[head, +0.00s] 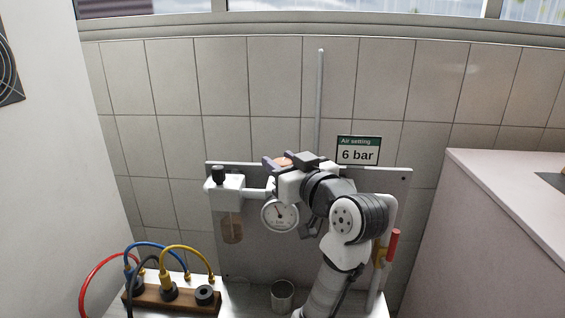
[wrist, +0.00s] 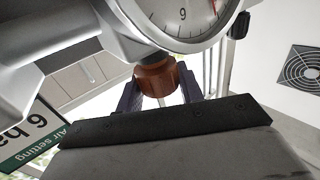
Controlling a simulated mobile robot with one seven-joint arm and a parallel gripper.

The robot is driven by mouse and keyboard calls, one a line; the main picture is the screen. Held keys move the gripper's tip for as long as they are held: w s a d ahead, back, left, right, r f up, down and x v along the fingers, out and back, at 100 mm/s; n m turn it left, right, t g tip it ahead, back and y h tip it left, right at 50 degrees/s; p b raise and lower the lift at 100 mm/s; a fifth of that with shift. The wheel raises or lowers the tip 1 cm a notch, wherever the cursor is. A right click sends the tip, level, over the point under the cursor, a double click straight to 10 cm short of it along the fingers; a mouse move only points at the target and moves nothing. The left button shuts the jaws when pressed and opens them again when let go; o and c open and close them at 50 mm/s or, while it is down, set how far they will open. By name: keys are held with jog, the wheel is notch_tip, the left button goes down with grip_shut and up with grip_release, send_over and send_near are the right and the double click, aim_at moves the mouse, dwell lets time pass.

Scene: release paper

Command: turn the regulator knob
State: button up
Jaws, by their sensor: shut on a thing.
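The regulator knob (wrist: 157,78) is orange-brown and sits under the gauge housing in the wrist view. A small part of it shows in the head view (head: 284,160), on top of the regulator. My gripper (wrist: 160,84) has a purple finger on each side of the knob and is shut on it. In the head view my gripper (head: 283,163) is above the round dial gauge (head: 280,215), and my arm covers much of the regulator.
A sign (head: 358,151) reads "Air setting 6 bar". A filter bowl (head: 232,228) hangs at the left of the grey panel (head: 255,262). A red-handled valve (head: 393,245) is at the right. Coloured hoses (head: 186,249) and a metal cup (head: 282,296) stand below.

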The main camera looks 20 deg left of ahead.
jog(key=shift+m+t+h, duration=0.3)
jog(key=shift+t, duration=0.1)
jog(key=m+t+h, duration=0.2)
jog(key=h, duration=0.1)
jog(key=shift+s+m+t+p, duration=0.1)
jog(key=shift+m+t+p, duration=0.2)
jog(key=shift+t, duration=0.1)
jog(key=m+t+h, duration=0.1)
jog(key=m+h, duration=0.1)
jog(key=h, duration=0.1)
jog(key=m+t+h+p, duration=0.1)
jog(key=m+t+h, duration=0.1)
jog(key=h, duration=0.1)
jog(key=shift+a+m+h, duration=0.1)
jog(key=shift+m+h, duration=0.2)
jog(key=m+h, duration=0.1)
jog(key=h, duration=0.1)
jog(key=m+h, duration=0.2)
jog(key=h, duration=0.1)
jog(key=shift+m+h, duration=0.3)
jog(key=shift+m+g+h+b, duration=0.55)
jog(key=shift+m+h, duration=1.45)
jog(key=shift+h, duration=1)
jog(key=shift+g+h, duration=0.25)
jog(key=shift+h, duration=0.05)
jog(key=o, duration=1)
